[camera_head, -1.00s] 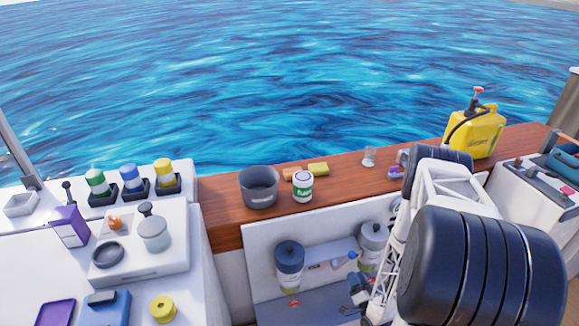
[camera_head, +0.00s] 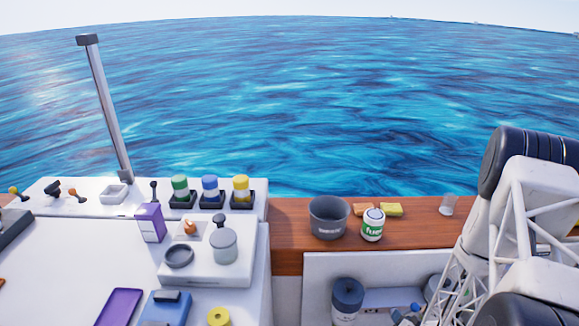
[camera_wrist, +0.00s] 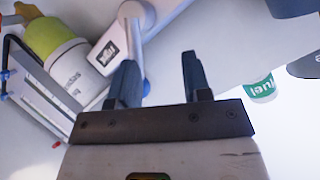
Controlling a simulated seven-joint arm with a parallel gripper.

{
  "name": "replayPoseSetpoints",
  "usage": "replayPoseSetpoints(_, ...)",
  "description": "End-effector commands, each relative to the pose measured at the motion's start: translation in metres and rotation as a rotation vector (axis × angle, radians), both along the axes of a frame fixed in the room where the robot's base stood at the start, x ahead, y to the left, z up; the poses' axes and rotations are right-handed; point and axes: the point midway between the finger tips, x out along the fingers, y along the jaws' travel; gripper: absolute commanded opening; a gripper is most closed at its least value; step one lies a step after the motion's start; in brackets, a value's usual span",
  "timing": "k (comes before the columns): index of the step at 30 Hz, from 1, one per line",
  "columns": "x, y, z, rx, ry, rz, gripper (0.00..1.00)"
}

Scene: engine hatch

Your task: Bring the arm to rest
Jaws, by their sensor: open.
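My arm shows at the right of the head view, with dark round joints and a white lattice link (camera_head: 510,225). It reaches down in front of the wooden ledge. My gripper (camera_wrist: 158,72) shows in the wrist view with its two dark fingers apart. I see nothing held between them. In the head view the gripper end is low near the open recess and too small and cut off to read clearly.
A grey pot (camera_head: 329,218), a fuel can (camera_head: 372,225), a yellow sponge (camera_head: 391,209) and a clear cup (camera_head: 447,205) stand on the wooden ledge (camera_head: 288,240). A dark-lidded canister (camera_head: 347,299) is in the recess. Several bottles stand on the white counter (camera_head: 80,250) at left.

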Motion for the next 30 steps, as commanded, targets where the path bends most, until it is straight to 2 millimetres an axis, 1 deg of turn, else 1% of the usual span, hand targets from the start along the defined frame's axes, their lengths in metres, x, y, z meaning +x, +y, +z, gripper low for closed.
replayPoseSetpoints(1,0.004,0.002,0.01,-0.017,0.029,0.005,0.44)
replayPoseSetpoints(5,0.015,0.004,0.036,-0.068,0.098,0.015,0.44)
replayPoseSetpoints(8,0.025,0.005,0.059,-0.109,0.138,0.022,0.44)
replayPoseSetpoints(12,0.038,0.008,0.095,-0.165,0.192,0.032,0.44)
replayPoseSetpoints(16,0.045,0.012,0.131,-0.213,0.243,0.04,0.44)
replayPoseSetpoints(23,0.049,0.025,0.195,-0.287,0.33,0.054,0.44)
replayPoseSetpoints(30,0.039,0.045,0.262,-0.346,0.419,0.07,0.44)
